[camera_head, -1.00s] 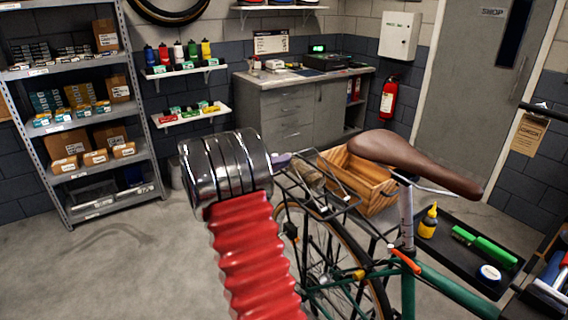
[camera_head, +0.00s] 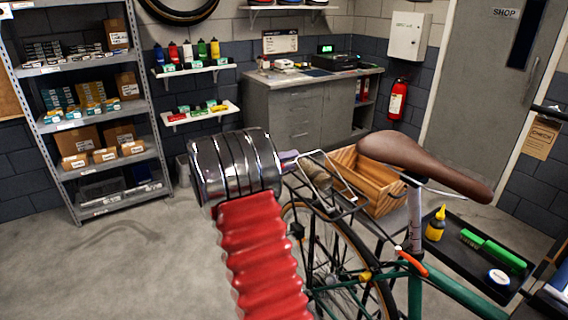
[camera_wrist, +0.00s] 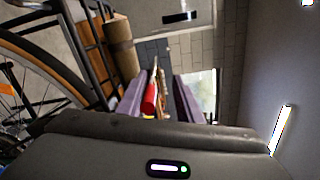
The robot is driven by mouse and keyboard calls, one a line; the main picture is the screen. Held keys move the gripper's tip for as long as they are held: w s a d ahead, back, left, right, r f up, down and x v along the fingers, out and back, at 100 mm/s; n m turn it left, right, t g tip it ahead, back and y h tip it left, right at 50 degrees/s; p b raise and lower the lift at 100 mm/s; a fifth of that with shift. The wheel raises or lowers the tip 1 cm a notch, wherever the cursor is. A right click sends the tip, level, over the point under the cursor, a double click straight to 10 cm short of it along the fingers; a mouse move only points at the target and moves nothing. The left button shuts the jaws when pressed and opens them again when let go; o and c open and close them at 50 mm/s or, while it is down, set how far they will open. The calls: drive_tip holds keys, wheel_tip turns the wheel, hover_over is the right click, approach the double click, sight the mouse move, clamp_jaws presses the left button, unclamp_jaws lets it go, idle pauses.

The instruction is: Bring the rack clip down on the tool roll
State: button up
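The tool roll (camera_head: 316,174) is a tan-brown cylinder lying on the black rear rack of the green bicycle. In the wrist view the tool roll (camera_wrist: 121,48) is at upper left, beyond my left-hand finger. The rack clip (camera_head: 342,178) looks like a thin wire loop standing raised beside the roll; its exact contact with the roll is unclear. My gripper (camera_head: 292,159) is at the near end of the rack, mostly hidden behind my wrist. In the wrist view my gripper (camera_wrist: 158,100) shows two purple fingers apart, with nothing clearly held between them.
A brown saddle (camera_head: 420,162) rises right of the rack. A wooden crate (camera_head: 372,188) is behind it. A black tray (camera_head: 470,258) holds a yellow bottle (camera_head: 436,224) and green brushes. Shelving (camera_head: 88,130) stands at left. Open floor lies at lower left.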

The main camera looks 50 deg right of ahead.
drive_tip(key=v, duration=1.3)
drive_tip(key=shift+w+a, duration=0.2)
drive_tip(key=shift+a, duration=0.1)
drive_tip(key=shift+c, duration=0.4)
